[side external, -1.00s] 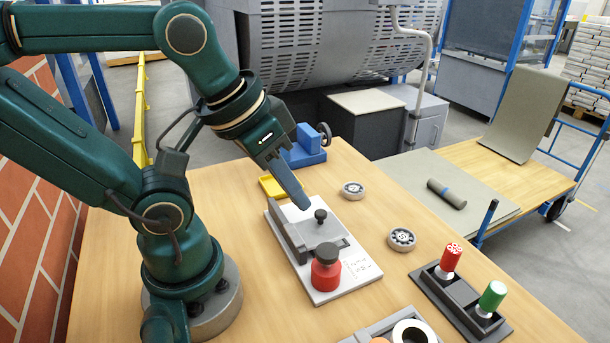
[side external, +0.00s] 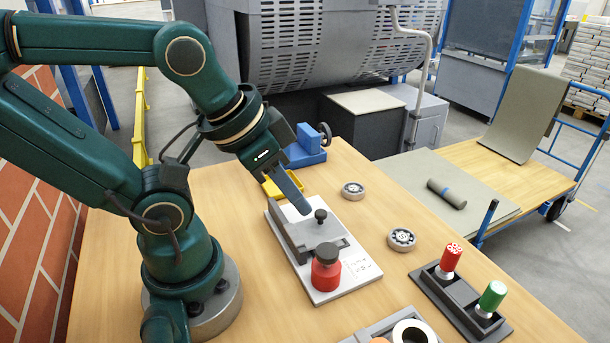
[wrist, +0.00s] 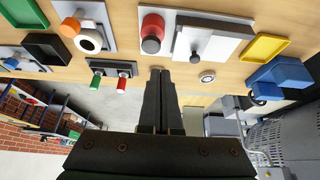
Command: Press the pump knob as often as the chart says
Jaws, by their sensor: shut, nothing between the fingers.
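A white board (side external: 333,286) on the table carries a grey fixture, a small black knob (side external: 321,215) on a short post, and a red container (side external: 326,277) topped by a dark grey knob (side external: 326,253). Small marks (side external: 362,266), perhaps the chart, show on the board beside the red container; I cannot read them. My gripper (side external: 304,210) is shut and empty, its tips above the board just left of the black knob in the side view, seemingly not touching it. In the wrist view, my gripper (wrist: 160,72) points toward the table, with the red container (wrist: 152,24) and black knob (wrist: 194,57) beyond it.
Two round grey discs (side external: 401,239) lie right of the board. A dark holder with a red (side external: 451,257) and a green cylinder (side external: 492,296) stands at front right. A yellow tray (side external: 291,187) and blue vise-like block (side external: 306,150) are behind. Bare table lies left of the board.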

